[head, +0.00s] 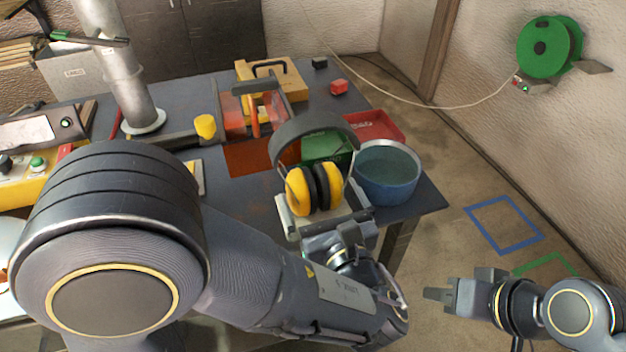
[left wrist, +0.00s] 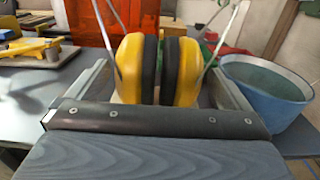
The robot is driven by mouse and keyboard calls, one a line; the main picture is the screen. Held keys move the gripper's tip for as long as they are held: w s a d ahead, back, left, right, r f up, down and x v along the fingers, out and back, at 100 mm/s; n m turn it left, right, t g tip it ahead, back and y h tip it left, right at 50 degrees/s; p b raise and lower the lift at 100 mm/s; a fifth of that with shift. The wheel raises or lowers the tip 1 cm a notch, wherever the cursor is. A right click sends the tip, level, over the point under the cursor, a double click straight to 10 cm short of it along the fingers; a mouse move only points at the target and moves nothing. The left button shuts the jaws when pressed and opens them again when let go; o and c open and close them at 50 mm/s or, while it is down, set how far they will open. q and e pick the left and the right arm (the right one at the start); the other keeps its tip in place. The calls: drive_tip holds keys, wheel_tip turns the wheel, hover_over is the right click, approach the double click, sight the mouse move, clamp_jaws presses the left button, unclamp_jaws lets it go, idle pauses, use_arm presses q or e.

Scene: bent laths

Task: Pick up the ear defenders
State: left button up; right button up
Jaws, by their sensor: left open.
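The ear defenders (head: 315,190) have yellow cups with black cushions and a dark headband arching above on thin wire arms. They stand upright near the table's front right edge, cups close together. In the left wrist view the cups (left wrist: 130,68) are between my finger bars. My left gripper (head: 325,222) is open, with a finger on each side of the cups and visible gaps beside them. Its palm hides the cups' lower part in the wrist view. My right gripper (head: 445,293) is off the table at the lower right, apart from the ear defenders; its jaw opening is unclear.
A blue bucket (head: 388,180) stands close to the right of the ear defenders. A metal post (head: 125,80) rises at the left. Floor is open at right.

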sight(312, 177)
use_arm(q)
drive_tip(key=x, duration=0.5)
drive_tip(key=shift+w+a, duration=0.15)
drive_tip(key=shift+w, duration=0.05)
drive_tip(key=shift+c, duration=0.3)
drive_tip(key=c, duration=1)
drive_tip(key=shift+r, duration=0.15)
